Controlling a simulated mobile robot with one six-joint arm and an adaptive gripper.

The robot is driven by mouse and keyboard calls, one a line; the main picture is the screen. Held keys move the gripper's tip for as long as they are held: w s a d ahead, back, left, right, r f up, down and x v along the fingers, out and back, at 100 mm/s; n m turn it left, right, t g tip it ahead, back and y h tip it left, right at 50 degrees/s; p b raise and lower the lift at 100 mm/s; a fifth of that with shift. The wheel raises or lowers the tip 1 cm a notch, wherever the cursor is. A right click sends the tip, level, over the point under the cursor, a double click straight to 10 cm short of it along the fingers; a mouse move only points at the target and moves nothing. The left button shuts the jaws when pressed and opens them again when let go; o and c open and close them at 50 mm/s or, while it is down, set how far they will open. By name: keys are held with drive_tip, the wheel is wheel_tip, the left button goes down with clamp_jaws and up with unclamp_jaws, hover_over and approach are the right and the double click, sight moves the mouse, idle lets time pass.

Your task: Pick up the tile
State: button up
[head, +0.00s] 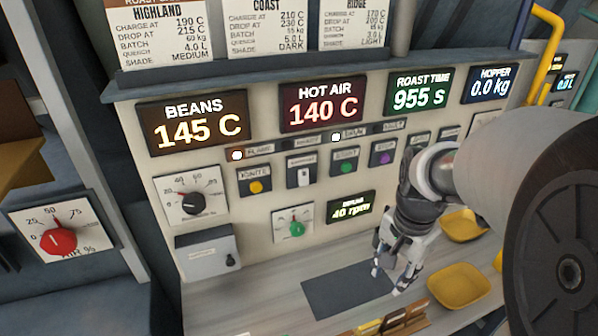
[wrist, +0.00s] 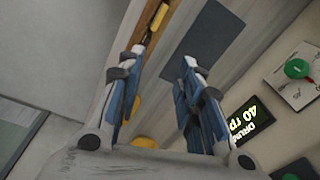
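Several flat brown and yellow-brown pieces (head: 398,321), which look like tiles in a rack, show at the bottom edge of the head view, partly cut off. Which one is the task's tile I cannot tell. In the wrist view a brown strip (wrist: 180,28) with a yellow piece (wrist: 158,19) lies beyond the fingertips, near the top. My gripper (head: 388,282) points down over the counter by the right side of the dark mat (head: 345,290). In the wrist view my gripper (wrist: 163,62) has its fingers apart with nothing between them.
Yellow trays (head: 459,287) (head: 463,226) stand on the counter right of my gripper. The control panel (head: 255,215) with knobs, switches and displays rises behind the counter. A grey box (head: 207,252) is at the panel's lower left. The counter left of the mat is clear.

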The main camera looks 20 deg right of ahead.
sight(396, 313)
drive_tip(key=d+f+m+b, duration=0.1)
drive_tip(key=f, duration=0.4)
drive_tip(key=d+f+m+b, duration=0.1)
drive_tip(key=d+f, duration=0.1)
drive_tip(key=f, duration=0.3)
drive_tip(key=d+f+m+b, duration=0.1)
drive_tip(key=f+b, duration=0.1)
drive_tip(key=f, duration=0.3)
drive_tip(key=shift+d+f+g, duration=0.3)
drive_tip(key=shift+d+g, duration=0.05)
drive_tip(key=shift+g, duration=0.05)
drive_tip(key=shift+s+d+f+b, duration=0.15)
drive_tip(key=shift+f+b, duration=1.15)
drive_tip(key=shift+f, duration=1.4)
drive_tip(key=shift+r, duration=0.1)
drive_tip(key=shift+c, duration=0.2)
clamp_jaws()
